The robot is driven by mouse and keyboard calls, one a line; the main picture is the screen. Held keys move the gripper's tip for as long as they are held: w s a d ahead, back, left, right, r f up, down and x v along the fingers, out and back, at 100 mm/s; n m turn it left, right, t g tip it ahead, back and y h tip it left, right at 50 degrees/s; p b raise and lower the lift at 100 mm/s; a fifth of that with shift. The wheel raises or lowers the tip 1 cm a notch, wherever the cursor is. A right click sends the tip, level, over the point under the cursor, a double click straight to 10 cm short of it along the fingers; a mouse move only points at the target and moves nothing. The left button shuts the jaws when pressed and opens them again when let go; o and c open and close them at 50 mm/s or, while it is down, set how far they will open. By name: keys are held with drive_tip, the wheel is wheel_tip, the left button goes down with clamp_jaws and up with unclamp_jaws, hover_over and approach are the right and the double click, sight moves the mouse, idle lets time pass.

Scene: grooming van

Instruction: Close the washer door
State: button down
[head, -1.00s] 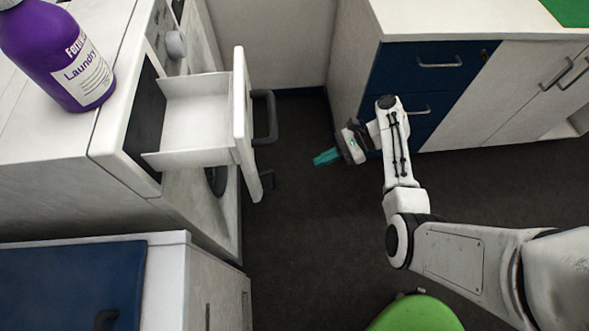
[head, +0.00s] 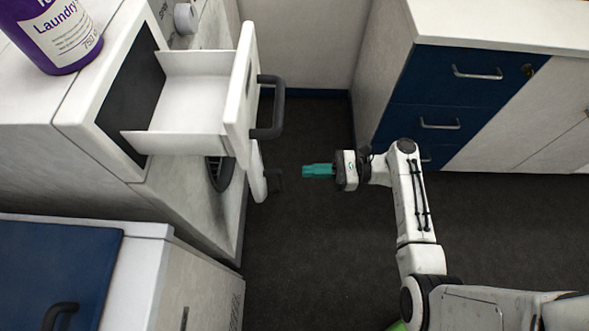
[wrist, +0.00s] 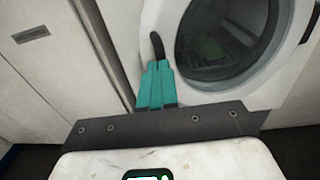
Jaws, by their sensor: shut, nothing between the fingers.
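The washer (head: 195,205) stands at the left. Its white round door (head: 258,172) stands out from the front, below the pulled-out drawer, with a dark round opening (head: 218,174) behind it. The door's black handle (head: 276,180) points toward my gripper (head: 305,171). My gripper has teal fingers, shut and empty, a short gap right of the handle. In the wrist view, the door (wrist: 296,30) shows a white ring around dark glass. The handle (wrist: 157,45) shows just beyond the teal fingertips (wrist: 155,66). The drawer hides part of the door in the head view.
The open detergent drawer (head: 185,100) with its black handle (head: 270,106) juts out above the door. A purple laundry bottle (head: 62,40) stands on the washer. A blue-topped cabinet (head: 60,275) is at the lower left. Blue drawers (head: 440,95) are at right. The dark floor between is clear.

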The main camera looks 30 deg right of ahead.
drive_tip(key=shift+x, duration=2.5)
